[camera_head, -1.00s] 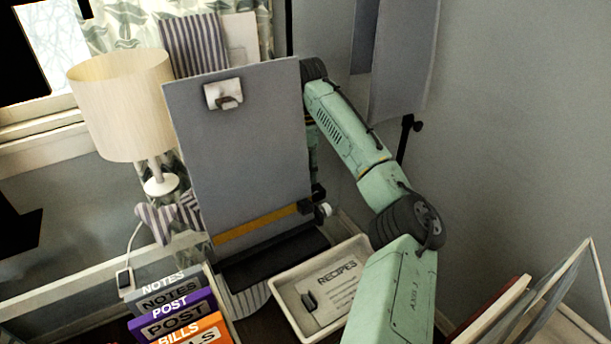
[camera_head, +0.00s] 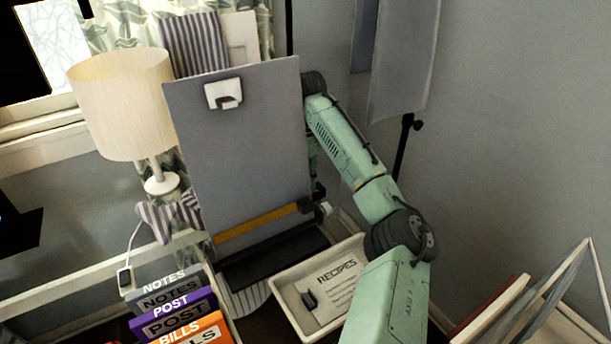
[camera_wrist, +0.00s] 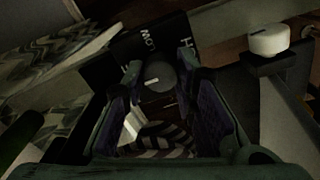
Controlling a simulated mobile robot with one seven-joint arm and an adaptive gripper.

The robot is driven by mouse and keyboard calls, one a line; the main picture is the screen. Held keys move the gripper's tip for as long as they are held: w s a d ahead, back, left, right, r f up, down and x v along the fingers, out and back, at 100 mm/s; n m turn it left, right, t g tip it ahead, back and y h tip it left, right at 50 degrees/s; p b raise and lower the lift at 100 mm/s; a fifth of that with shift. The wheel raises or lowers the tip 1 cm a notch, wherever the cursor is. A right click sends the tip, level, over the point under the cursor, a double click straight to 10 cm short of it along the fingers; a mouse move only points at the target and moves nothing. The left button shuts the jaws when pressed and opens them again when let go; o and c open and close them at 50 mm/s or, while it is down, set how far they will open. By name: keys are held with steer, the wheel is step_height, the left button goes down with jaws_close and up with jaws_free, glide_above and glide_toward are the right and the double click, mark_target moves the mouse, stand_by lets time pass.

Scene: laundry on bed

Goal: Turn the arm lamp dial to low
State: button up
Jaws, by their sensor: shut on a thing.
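In the wrist view, a dark round dial (camera_wrist: 159,78) sits in the middle, with a short pale mark on its face. Behind it is a black label panel (camera_wrist: 142,44) lettered LOW, with an H to its right and part of another letter to its left. The mark on the dial points towards the left of the picture, not straight at LOW. My gripper (camera_wrist: 159,74) has one finger on each side of the dial and is shut on it. In the head view, my gripper and the dial are hidden behind a grey upright board.
The grey board (camera_head: 245,150) stands in front of my forearm. A white knob (camera_wrist: 269,40) is at upper right in the wrist view. A recipes tray (camera_head: 284,304), labelled files (camera_head: 178,316) and a shaded table lamp (camera_head: 122,105) crowd the surface. Frames (camera_head: 535,290) lean at right.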

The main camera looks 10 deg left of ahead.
jaws_close()
steer(key=shift+m, duration=0.4)
steer(key=m, duration=1.1)
steer(key=shift+m, duration=2.2)
